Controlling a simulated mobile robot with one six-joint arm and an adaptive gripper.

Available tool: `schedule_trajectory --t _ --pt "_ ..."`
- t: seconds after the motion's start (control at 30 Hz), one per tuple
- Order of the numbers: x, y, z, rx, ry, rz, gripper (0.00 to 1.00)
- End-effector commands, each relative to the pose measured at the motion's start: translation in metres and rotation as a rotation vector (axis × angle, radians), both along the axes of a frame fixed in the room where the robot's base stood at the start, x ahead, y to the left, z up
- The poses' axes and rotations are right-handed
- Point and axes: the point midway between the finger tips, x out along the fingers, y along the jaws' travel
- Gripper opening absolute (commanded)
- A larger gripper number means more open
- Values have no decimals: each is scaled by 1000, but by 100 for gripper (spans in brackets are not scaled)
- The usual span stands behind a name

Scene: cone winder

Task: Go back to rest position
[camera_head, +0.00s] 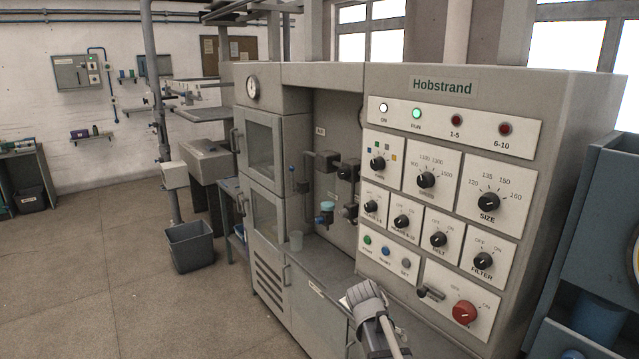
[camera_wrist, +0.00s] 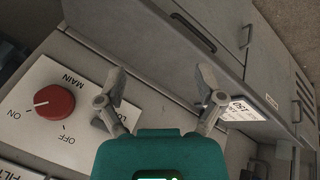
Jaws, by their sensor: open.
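My gripper (camera_wrist: 161,74) shows in the wrist view with its two fingers spread apart and nothing between them. It is close to the grey cone winder's front, beside the white plate with the red MAIN knob (camera_wrist: 54,102). The knob's white mark points toward ON, and the fingers do not touch it. In the head view, part of my arm rises from the bottom edge in front of the winder's ledge; the fingertips cannot be made out there. The red knob (camera_head: 465,312) is at the panel's lower right.
The Hobstrand control panel (camera_head: 442,86) fills the right side, with its white ON lamp and green RUN lamp (camera_head: 416,113) lit. A grey bin (camera_head: 190,246) stands on the floor. Open floor (camera_head: 80,260) lies to the left.

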Motion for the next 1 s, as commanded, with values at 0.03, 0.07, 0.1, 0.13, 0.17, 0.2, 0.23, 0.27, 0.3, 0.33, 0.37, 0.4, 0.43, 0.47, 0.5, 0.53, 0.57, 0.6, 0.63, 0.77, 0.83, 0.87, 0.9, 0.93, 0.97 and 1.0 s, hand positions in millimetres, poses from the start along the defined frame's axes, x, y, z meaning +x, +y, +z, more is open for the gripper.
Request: schedule_trajectory --t 0.03,0.07,0.1,0.13,0.17,0.2,0.23,0.27,0.3,0.33,0.37,0.4,0.43,0.47,0.5,0.53,0.57,0.6,0.63,0.77,0.83,0.87,0.9,0.93,0.97,1.0 --pt "-23 -2 -5 51 35 26 87" --pt "-32 -1 -7 84 57 46 87" --pt "-45 1 -11 128 82 74 87" --pt "-54 2 -13 161 100 95 87" --pt "-62 3 -15 192 115 117 87" --pt "-73 6 -17 234 134 145 87" --pt "-80 8 -18 264 147 167 87" --pt "-87 10 -19 292 157 186 87" --pt "-95 12 -20 326 168 211 87" --pt "-100 14 -20 349 175 229 87" --pt "-104 15 -21 368 180 244 87" --pt "-109 17 -21 392 187 263 87" --pt "-112 19 -21 407 190 274 87" --pt "-114 20 -21 417 192 283 87" --pt "-116 22 -21 431 195 293 87" --pt "-117 22 -21 437 196 298 87" --pt "-118 23 -21 441 197 302 87" --pt "-118 23 -21 444 198 304 87" --pt "-118 23 -21 445 199 306 87" --pt "-118 23 -21 445 198 306 87" --pt "-117 23 -21 444 198 306 87" --pt "-117 23 -21 444 198 306 87" --pt "-117 23 -21 444 198 306 87" --pt "-117 23 -21 444 197 305 87" --pt "-117 23 -21 444 197 305 87" --pt "-117 23 -21 444 197 305 87"
